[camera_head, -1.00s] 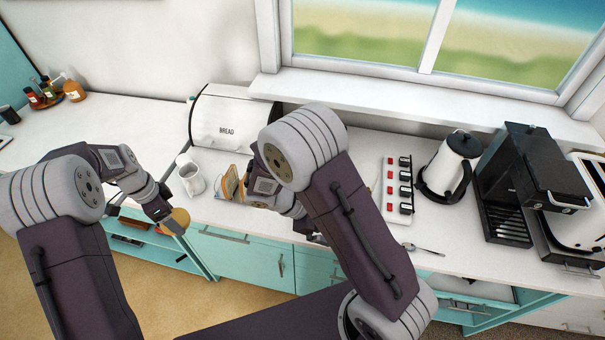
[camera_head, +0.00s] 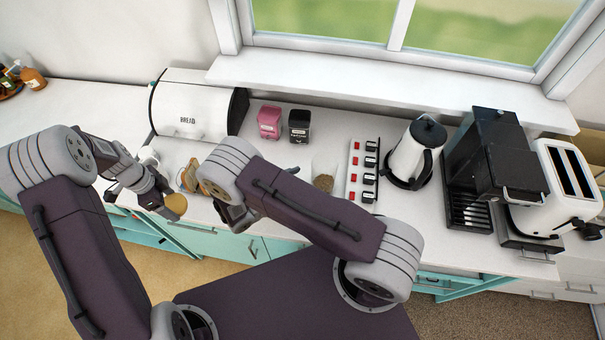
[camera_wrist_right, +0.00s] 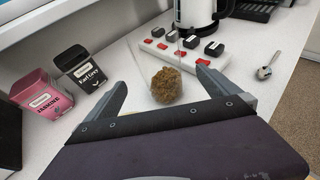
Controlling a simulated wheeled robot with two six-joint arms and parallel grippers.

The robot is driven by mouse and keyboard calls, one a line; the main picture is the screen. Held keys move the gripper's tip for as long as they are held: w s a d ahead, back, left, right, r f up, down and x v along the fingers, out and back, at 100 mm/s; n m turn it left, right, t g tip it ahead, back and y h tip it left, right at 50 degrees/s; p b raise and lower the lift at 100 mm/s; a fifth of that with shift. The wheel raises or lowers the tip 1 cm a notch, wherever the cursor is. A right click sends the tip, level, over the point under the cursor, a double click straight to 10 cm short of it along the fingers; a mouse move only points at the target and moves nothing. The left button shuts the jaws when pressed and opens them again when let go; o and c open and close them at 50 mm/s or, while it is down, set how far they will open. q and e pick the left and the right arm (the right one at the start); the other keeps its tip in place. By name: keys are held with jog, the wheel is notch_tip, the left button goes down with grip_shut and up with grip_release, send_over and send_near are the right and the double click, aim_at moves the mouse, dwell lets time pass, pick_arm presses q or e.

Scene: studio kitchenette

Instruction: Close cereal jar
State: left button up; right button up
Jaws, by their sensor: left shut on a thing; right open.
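The cereal jar (camera_head: 323,182) stands on the counter, clear-walled with brown cereal at the bottom. It also shows in the right wrist view (camera_wrist_right: 167,86), upright and apparently uncovered, though its clear rim is hard to make out. My left gripper (camera_head: 168,208) is shut on a round tan lid (camera_head: 177,204), held near the counter's front edge, well left of the jar. My right gripper (camera_wrist_right: 162,82) is open and empty; the jar lies ahead, framed between its fingers. In the head view my right arm mostly hides that gripper.
A pink tin (camera_head: 270,122) and a black tin (camera_head: 299,125) stand behind, left of the jar. A block with red and black pieces (camera_head: 363,172) and a kettle (camera_head: 414,155) stand to its right. A spoon (camera_wrist_right: 265,72) lies farther right. The bread bin (camera_head: 195,108) is at the back left.

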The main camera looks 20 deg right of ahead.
aim_at(314, 180)
pick_arm(q)
jog(key=shift+d+r+p, duration=0.35)
jog(key=shift+r+p, duration=0.1)
jog(key=shift+r, duration=0.4)
pick_arm(e)
jog(key=x, duration=0.3)
jog(key=shift+d, duration=0.4)
pick_arm(q)
jog(key=shift+a, duration=0.2)
jog(key=shift+s+a, duration=0.2)
jog(key=shift+a, duration=0.15)
pick_arm(e)
jog(key=shift+a, duration=0.25)
pick_arm(q)
jog(key=shift+w+d+r, duration=0.1)
jog(key=shift+d, duration=0.05)
pick_arm(e)
jog(key=shift+d+f, duration=0.1)
jog(key=shift+d, duration=0.1)
pick_arm(q)
notch_tip(314, 180, up, 3)
jog(key=p, duration=0.3)
pick_arm(e)
jog(key=x, duration=0.4)
jog(key=shift+w+d, duration=0.15)
jog(key=shift+d, duration=0.15)
jog(key=shift+w+d+f, duration=0.1)
jog(key=shift+d+f, duration=0.05)
jog(key=shift+f, duration=0.15)
